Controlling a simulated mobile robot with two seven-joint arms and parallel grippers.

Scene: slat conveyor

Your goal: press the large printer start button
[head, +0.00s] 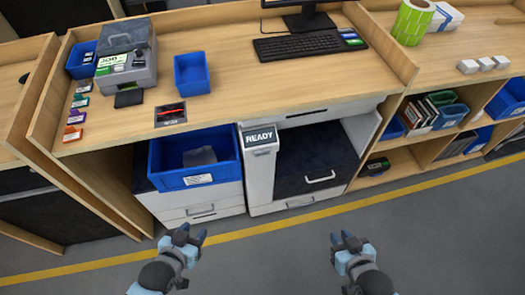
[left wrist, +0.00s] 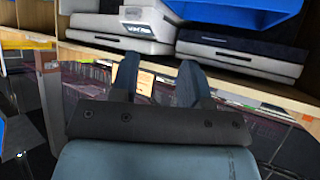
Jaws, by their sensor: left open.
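The large white printer (head: 262,180) stands under the desk at the centre of the head view. Its small tilted display (head: 258,138) reads READY. I cannot make out a separate start button on it. My left gripper (head: 187,234) is open and empty, in front of and below the white drawer unit, apart from the printer. In the left wrist view its two fingers (left wrist: 158,80) stand apart. My right gripper (head: 346,240) is open and empty over the floor, right of and in front of the printer.
A large blue bin (head: 196,178) sits left of the printer on a white drawer unit (head: 200,211). Shelves with blue bins stand at the right. The grey floor (head: 265,265) between my grippers is clear, crossed by a yellow line (head: 262,232).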

